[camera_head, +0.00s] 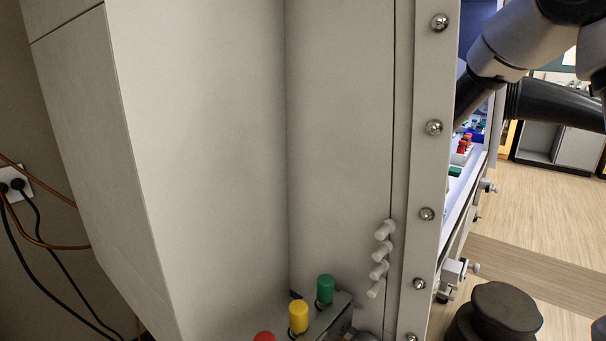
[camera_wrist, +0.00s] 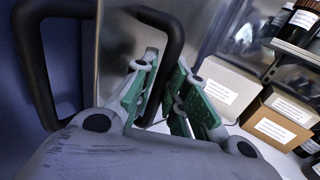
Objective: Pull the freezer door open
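In the wrist view my gripper (camera_wrist: 166,62) shows its two green-padded fingers, which stand a little apart. A black bar handle (camera_wrist: 176,45) on a brushed grey metal panel (camera_wrist: 122,40) runs down between or just behind the fingers. I cannot tell whether the pads touch it. Another black loop (camera_wrist: 35,75) curves at the left against a dark blue surface. In the head view the gripper is hidden; only part of my arm shows at the top right. No freezer door can be clearly made out in the head view.
Labelled boxes (camera_wrist: 228,88) and bottles on a shelf stand right of the gripper. In the head view a large grey cabinet (camera_head: 200,130) fills the left, with a bolted frame edge (camera_head: 430,170) beside it. Wooden floor (camera_head: 540,220) is open at the right.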

